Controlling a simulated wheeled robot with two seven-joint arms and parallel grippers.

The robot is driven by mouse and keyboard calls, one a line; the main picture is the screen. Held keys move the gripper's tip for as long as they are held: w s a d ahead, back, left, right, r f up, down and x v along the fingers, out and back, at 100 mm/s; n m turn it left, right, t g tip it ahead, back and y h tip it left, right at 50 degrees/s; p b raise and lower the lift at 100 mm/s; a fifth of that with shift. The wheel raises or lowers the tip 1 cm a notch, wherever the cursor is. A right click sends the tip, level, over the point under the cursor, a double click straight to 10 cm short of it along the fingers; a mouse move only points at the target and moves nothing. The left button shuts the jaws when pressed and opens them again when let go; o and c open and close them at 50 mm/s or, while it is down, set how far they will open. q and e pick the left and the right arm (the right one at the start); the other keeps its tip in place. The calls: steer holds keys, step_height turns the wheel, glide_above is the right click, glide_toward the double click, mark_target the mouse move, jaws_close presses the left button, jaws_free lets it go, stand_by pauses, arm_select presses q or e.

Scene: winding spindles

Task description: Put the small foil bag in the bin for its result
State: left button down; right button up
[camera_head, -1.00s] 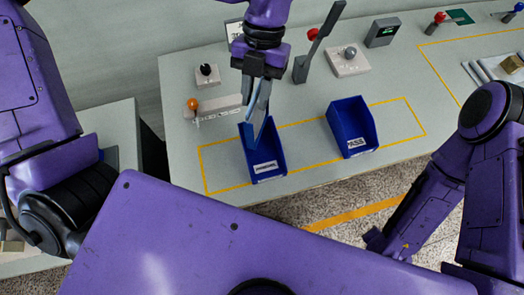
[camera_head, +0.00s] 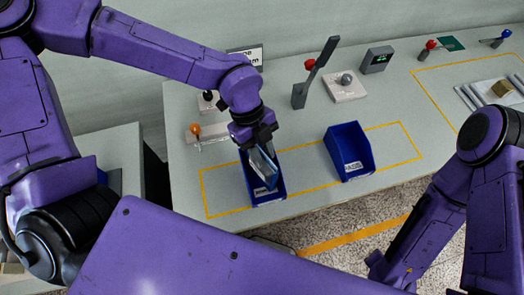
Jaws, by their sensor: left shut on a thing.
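My left gripper (camera_head: 260,149) points down over the left blue bin (camera_head: 266,197). It is shut on the small foil bag (camera_head: 263,167), a thin bluish-grey sheet seen tilted. The bag's lower part is within the bin's opening in the picture; I cannot tell whether it touches the bin. The gripper hides the bin's back part. The right blue bin (camera_head: 349,151) stands apart to the right and looks empty; its label seems to read PASS. The left bin's label is too small to read. My right gripper is out of view.
Both bins stand inside a yellow outline on the grey table (camera_head: 225,200). My right arm is at the right.

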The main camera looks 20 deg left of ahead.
arm_select(q)
steer(key=shift+f, duration=0.5)
steer(key=c, duration=0.9)
jaws_free()
steer(key=shift+r, duration=0.1)
steer(key=b+v, duration=0.2)
steer(key=v, duration=1)
steer(key=shift+s, duration=0.15)
